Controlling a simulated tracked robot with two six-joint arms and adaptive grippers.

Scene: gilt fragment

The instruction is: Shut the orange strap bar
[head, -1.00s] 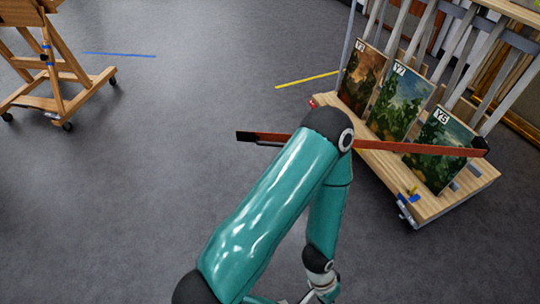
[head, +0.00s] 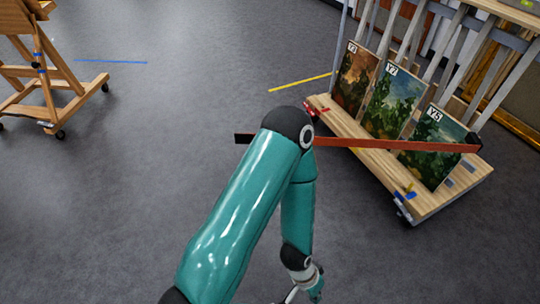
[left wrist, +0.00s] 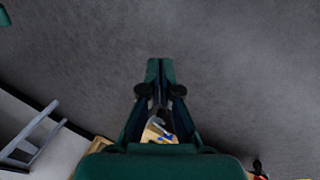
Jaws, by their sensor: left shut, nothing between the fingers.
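The orange strap bar (head: 392,146) is a long, thin, red-orange bar with black ends. In the head view it runs across the front of a wooden picture cart (head: 436,205). Its right end is at the cart's right side, and its left end sticks out past the cart over the floor. My left arm's elbow hides part of it. My left gripper (left wrist: 160,65) is shut and empty in the left wrist view, with grey floor beyond its tips. In the head view the left hand is low at the bottom edge, apart from the bar in the picture. My right gripper is out of view.
Paintings marked Y3 (head: 355,80), Y7 (head: 389,103) and Y5 (head: 432,148) lean on the cart behind the bar. A wooden easel (head: 48,75) on casters stands at the far left. The floor between is clear, with blue and yellow tape lines.

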